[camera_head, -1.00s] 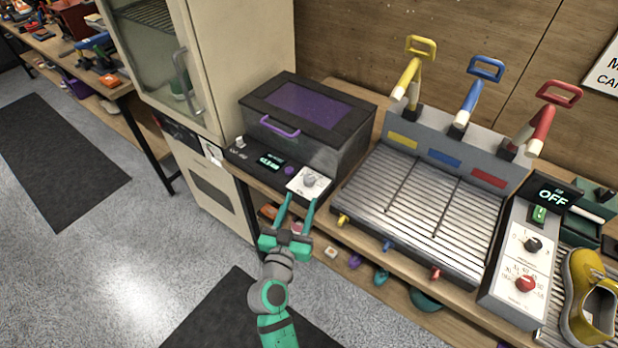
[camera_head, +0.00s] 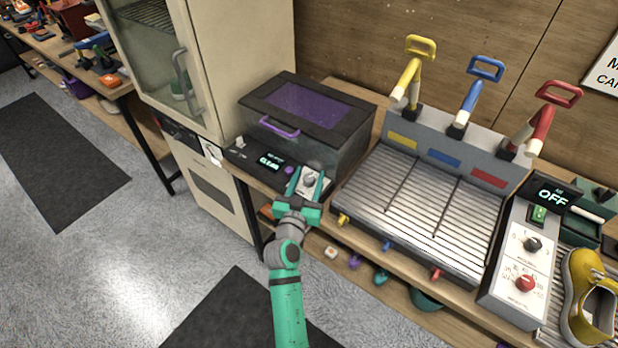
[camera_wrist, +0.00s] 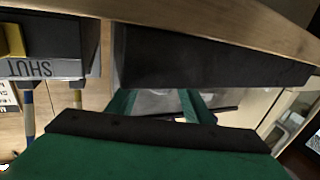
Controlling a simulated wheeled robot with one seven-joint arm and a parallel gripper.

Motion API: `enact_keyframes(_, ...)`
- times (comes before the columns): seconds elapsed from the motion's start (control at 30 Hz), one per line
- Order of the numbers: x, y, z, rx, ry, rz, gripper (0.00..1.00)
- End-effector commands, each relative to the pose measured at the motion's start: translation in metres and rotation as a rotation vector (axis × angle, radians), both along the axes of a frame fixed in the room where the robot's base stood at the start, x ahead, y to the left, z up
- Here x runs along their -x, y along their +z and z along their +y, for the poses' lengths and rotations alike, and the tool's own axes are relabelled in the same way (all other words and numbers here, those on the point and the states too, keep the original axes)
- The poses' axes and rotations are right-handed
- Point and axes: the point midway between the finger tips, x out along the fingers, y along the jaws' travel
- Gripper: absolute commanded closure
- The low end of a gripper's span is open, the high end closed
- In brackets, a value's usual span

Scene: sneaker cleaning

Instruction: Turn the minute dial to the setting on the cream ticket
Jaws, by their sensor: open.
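The grey dial knob (camera_head: 308,180) sits on a white plate at the front right of the dark box with a purple-windowed lid (camera_head: 340,150). My green gripper (camera_head: 306,184) is open, with one finger on each side of the knob. I cannot tell whether either finger touches it. In the wrist view my fingers (camera_wrist: 158,102) are spread, with a pale surface between them; the knob is not clear there. A small pale ticket (camera_head: 213,152) hangs on the cabinet to the left; its writing is too small to read, and I cannot tell if it is the cream ticket.
A lit display (camera_head: 271,161) and a purple button (camera_head: 289,170) are left of the dial. A ribbed tray with coloured levers (camera_head: 420,205) stands close on the right. Another control box with a red knob (camera_head: 525,283) is further right. The bench edge runs under my arm.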

Motion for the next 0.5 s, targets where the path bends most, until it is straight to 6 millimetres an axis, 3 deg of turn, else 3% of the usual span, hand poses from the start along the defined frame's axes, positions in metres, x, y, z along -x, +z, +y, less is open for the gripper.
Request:
enact_keyframes(0.07, 0.0002, -0.0001, 0.0000, 0.000, 0.000, 0.000, 0.54)
enact_keyframes(0.23, 0.0003, -0.0001, 0.0001, 0.000, 0.000, 0.000, 0.92)
enact_keyframes(0.27, 0.0003, -0.0001, 0.0001, 0.000, 0.000, 0.000, 0.95)
enact_keyframes(0.5, 0.0003, -0.0001, 0.0006, 0.001, -0.009, 0.001, 0.95)
